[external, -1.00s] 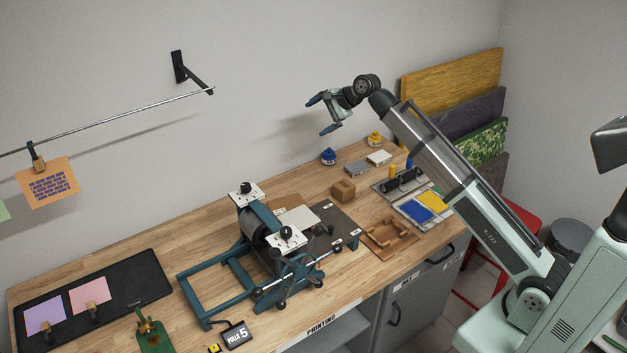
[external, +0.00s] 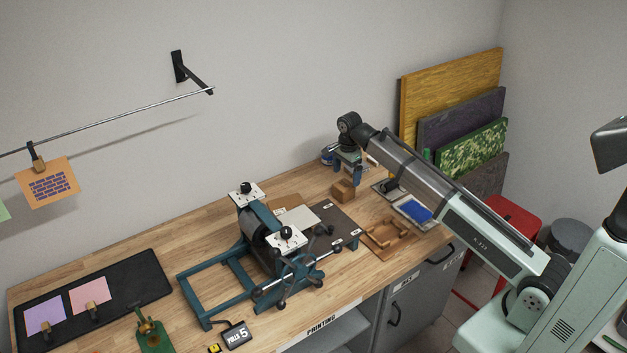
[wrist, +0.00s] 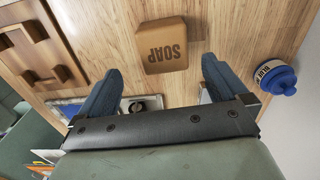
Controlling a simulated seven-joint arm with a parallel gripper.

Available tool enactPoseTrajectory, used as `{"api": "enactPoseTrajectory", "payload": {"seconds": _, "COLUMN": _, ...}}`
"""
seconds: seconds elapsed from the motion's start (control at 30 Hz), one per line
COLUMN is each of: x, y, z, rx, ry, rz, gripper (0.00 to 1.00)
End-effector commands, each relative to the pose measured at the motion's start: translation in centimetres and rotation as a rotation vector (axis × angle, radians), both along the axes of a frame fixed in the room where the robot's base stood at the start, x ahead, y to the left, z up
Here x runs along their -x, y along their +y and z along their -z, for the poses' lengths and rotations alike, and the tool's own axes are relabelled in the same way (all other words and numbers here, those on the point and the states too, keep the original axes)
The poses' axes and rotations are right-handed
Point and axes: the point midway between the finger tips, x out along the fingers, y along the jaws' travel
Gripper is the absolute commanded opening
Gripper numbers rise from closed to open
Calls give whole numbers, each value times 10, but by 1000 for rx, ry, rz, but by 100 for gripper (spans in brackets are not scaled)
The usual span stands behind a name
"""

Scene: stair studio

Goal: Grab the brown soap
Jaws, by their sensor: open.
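The brown soap (external: 343,190) is a small block on the wooden bench, right of the printing press; in the wrist view the soap (wrist: 162,45) shows its top face with the word SOAP. My gripper (external: 347,170) is low over the bench, just behind and above the soap in the external view. In the wrist view my gripper (wrist: 158,85) is open, with its two blue fingers apart and nothing between them. The soap lies ahead of the fingertips, roughly centred between them.
A blue-lidded ink jar (wrist: 275,76) stands on the right in the wrist view. A brown wooden tray (wrist: 40,45) lies on the left. The teal printing press (external: 262,240) stands left of the soap. An ink tray (external: 415,211) lies to its right.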

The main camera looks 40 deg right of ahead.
Motion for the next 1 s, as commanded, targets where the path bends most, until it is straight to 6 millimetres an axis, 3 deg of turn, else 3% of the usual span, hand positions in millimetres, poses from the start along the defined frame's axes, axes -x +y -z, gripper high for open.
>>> {"api": "enactPoseTrajectory", "payload": {"seconds": 0.2, "x": 0, "y": 0, "z": 23, "rx": -1, "ry": 0, "rz": 0, "gripper": 100}}
{"api": "enactPoseTrajectory", "payload": {"seconds": 0.53, "x": -2, "y": 2, "z": 38, "rx": -1, "ry": 0, "rz": -1, "gripper": 100}}
{"api": "enactPoseTrajectory", "payload": {"seconds": 0.83, "x": -5, "y": 4, "z": 74, "rx": -1, "ry": 0, "rz": -1, "gripper": 100}}
{"api": "enactPoseTrajectory", "payload": {"seconds": 1.0, "x": -5, "y": 4, "z": 79, "rx": -1, "ry": -1, "rz": -1, "gripper": 100}}
